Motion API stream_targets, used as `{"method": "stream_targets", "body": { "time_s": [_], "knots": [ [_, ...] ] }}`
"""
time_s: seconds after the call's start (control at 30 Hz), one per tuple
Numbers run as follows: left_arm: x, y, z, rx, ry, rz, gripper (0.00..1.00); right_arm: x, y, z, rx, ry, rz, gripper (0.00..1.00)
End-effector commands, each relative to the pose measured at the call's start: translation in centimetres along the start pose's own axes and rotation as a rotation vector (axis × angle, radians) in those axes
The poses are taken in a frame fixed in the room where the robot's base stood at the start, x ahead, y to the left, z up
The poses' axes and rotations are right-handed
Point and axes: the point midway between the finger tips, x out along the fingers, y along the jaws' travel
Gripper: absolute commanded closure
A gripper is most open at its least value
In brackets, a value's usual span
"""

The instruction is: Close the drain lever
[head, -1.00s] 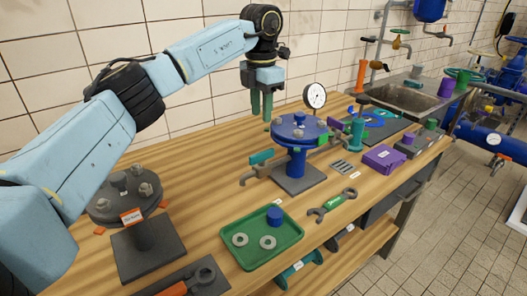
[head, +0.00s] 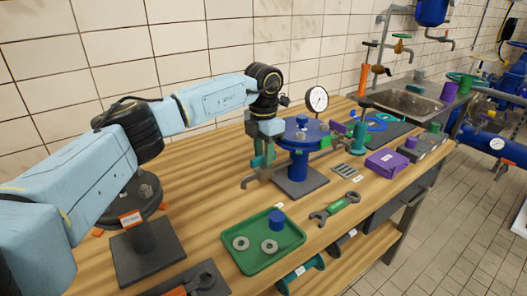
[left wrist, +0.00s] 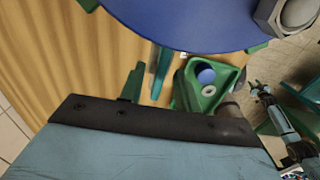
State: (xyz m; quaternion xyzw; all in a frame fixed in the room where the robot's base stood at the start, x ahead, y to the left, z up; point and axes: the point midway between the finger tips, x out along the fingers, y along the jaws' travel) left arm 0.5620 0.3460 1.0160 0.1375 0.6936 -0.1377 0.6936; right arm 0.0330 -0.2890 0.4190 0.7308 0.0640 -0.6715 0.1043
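The drain lever (head: 257,162) is a small teal handle above the grey drain spout (head: 250,181), left of the blue round flange stand (head: 298,160). My left gripper (head: 263,158) points down at the lever and partly hides it. In the left wrist view the teal lever (left wrist: 163,70) shows beside a green finger (left wrist: 132,84), under the blue flange edge (left wrist: 185,22). The fingers look apart; I cannot tell whether they touch the lever. My right arm (left wrist: 280,118) seems to show at the right of the wrist view; its gripper is too small to read.
A pressure gauge (head: 317,99) stands behind the flange. A green tray (head: 262,262) with washers and a blue cylinder, and a wrench (head: 335,209), lie in front. The wood between is clear.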

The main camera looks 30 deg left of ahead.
Motion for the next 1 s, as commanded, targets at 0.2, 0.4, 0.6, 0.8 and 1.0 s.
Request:
{"method": "stream_targets", "body": {
  "time_s": [0.2,0.4,0.6,0.8,1.0],
  "knots": [
    [0.0,0.0,0.0,0.0,0.0,0.0,0.93,0.0,-0.5,0.0,0.003,-0.001,-0.006,0.63],
    [-0.1,0.0,0.0,0.0,0.0,0.0,1.0,0.0,-0.8,-0.1,0.004,0.0,-0.01,0.63],
    [-0.1,0.0,0.0,0.023,0.0,0.0,1.0,-0.2,-0.9,-0.1,0.005,0.0,-0.011,0.63],
    [-0.3,0.0,0.0,0.113,0.001,0.001,1.0,-1.0,-1.0,-0.5,0.007,0.005,-0.013,0.63],
    [-0.3,0.0,0.0,0.271,0.0,0.001,1.0,-2.2,-2.2,-1.1,0.016,0.014,-0.029,0.63]
  ]
}}
